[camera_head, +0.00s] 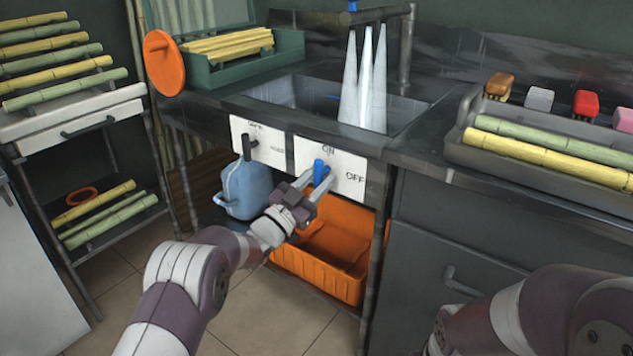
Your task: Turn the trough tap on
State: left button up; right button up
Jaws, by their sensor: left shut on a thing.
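A white panel (346,177) marked ON at the top and OFF at the right is on the front below the trough (415,112). A blue tap handle (319,166) on it stands roughly upright, below the ON mark. My left gripper (318,184) is shut on this handle, and its fingers hide the lower part. Above the trough is a grey faucet (405,45) with a blue piece on top. Pale tapering columns (365,85), looking like running water, stand below it. Part of my right arm shows at the lower right; its gripper is out of view.
Another panel (262,145) with a dark lever is to the left, above a blue jug (245,190). An orange crate (320,262) stands below. A grey tray (470,150) of cane and brushes lies right. Cane racks stand at the left.

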pick_arm(q)
jog(key=shift+s+d, duration=0.15)
jog(key=shift+d, duration=0.15)
jog(key=o, duration=1.7)
jog(key=shift+d+r, duration=0.15)
jog(key=shift+a, duration=0.2)
